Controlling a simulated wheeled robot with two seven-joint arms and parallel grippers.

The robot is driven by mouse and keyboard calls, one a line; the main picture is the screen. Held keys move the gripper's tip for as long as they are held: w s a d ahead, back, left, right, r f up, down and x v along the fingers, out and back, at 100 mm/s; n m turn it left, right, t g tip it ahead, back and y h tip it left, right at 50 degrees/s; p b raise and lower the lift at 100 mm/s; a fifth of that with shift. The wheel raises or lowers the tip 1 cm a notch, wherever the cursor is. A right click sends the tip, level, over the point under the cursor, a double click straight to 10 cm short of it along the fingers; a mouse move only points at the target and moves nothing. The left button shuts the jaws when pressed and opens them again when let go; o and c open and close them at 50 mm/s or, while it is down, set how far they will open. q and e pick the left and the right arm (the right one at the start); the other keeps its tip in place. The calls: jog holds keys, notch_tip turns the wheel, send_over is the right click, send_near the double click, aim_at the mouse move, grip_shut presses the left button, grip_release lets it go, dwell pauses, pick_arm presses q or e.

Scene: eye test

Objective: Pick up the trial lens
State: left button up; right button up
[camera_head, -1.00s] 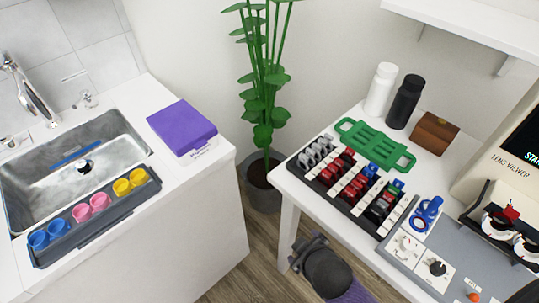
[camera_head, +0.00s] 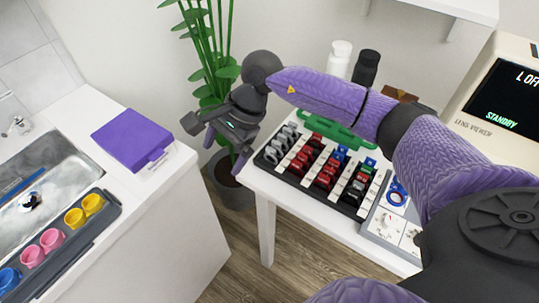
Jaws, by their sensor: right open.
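Several small lens pieces in grey, red, blue and green stand in rows in a black and white rack (camera_head: 347,207) on the white table. I cannot tell which piece is the trial lens. A blue ring-shaped piece (camera_head: 397,193) sits on a grey board right of the rack, partly cut off from view by my arm. My right gripper (camera_head: 224,148) is open and empty. It hangs in the air left of the rack, in front of the plant, with its fingers pointing down. My left gripper is not in view.
A white bottle (camera_head: 338,62) and a black bottle (camera_head: 366,68) stand behind the rack, near a green tray (camera_head: 349,140). A lens viewer (camera_head: 470,125) shows STANDBY. A purple box (camera_head: 132,138) and a grey holder with coloured cups (camera_head: 106,222) are on the left counter.

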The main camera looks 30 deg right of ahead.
aim_at(271, 149)
jog(key=d+h, duration=0.2)
jog(key=d, duration=0.1)
jog(key=d+r+h, duration=0.1)
jog(key=d, duration=0.3)
jog(key=d+h, duration=0.2)
jog(key=d, duration=0.2)
jog(key=shift+d+r+n+g+h, duration=0.1)
jog(key=shift+r+n+g+h, duration=0.05)
jog(key=shift+n+g+h, duration=0.2)
jog(key=f+b, duration=0.1)
jog(key=f, duration=0.2)
jog(key=f+b, duration=0.1)
jog(key=f, duration=0.2)
jog(key=f+b, duration=0.1)
jog(key=f, duration=0.2)
jog(key=shift+w+a+f, duration=0.1)
jog(key=shift+w+a, duration=0.1)
jog(key=shift+w, duration=0.2)
jog(key=shift+f, duration=0.1)
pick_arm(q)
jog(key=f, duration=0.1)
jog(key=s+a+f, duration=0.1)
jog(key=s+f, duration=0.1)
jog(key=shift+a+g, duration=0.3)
pick_arm(e)
jog(key=shift+c, duration=0.5)
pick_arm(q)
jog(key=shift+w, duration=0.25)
pick_arm(e)
grip_shut()
